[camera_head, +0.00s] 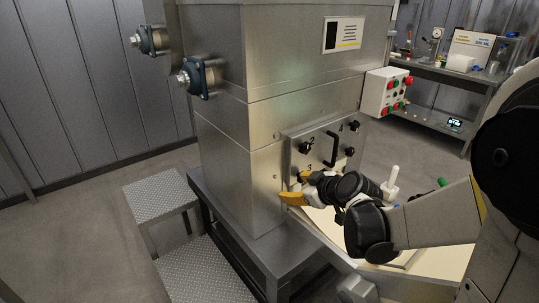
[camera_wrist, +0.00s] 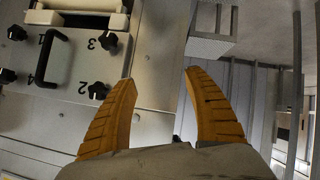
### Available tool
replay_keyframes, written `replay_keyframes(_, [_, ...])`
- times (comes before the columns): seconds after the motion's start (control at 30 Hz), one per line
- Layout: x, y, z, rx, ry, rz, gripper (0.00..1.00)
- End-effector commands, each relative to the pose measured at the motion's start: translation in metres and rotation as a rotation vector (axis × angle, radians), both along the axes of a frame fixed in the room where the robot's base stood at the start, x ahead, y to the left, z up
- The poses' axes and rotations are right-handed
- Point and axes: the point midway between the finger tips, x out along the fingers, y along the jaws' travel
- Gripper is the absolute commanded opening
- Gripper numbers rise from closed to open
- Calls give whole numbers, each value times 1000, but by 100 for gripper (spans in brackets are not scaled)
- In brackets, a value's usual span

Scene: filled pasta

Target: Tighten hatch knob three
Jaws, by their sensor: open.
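Hatch knob three (camera_wrist: 108,40) is a black lobed knob beside the printed 3, at a corner of the grey hatch plate (camera_wrist: 62,108). In the wrist view it lies up and left of my left fingertip. My gripper (camera_wrist: 159,76) has two orange fingers spread apart with nothing between their tips. The knob is outside the gap, apart from the fingers in the picture. In the head view my gripper (camera_head: 291,187) is at the plate's lower left, and its fingers largely cover the knob three area. Whether they touch the plate cannot be told.
Knob two (camera_head: 304,148) sits above knob three's place, and a black handle (camera_head: 332,148) is mid-plate. Two more knobs are on the right. A red-and-green button box (camera_head: 387,93) hangs right of the machine. A white peg-like part (camera_head: 391,184) stands near my wrist.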

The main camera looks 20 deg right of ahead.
Motion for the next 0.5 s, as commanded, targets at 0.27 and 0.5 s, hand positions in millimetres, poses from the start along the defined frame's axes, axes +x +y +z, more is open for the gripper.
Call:
replay_keyframes(0.27, [49,-68,-43,-170,-217,43,61])
replay_keyframes(0.5, [57,-102,-69,-277,-317,41,61])
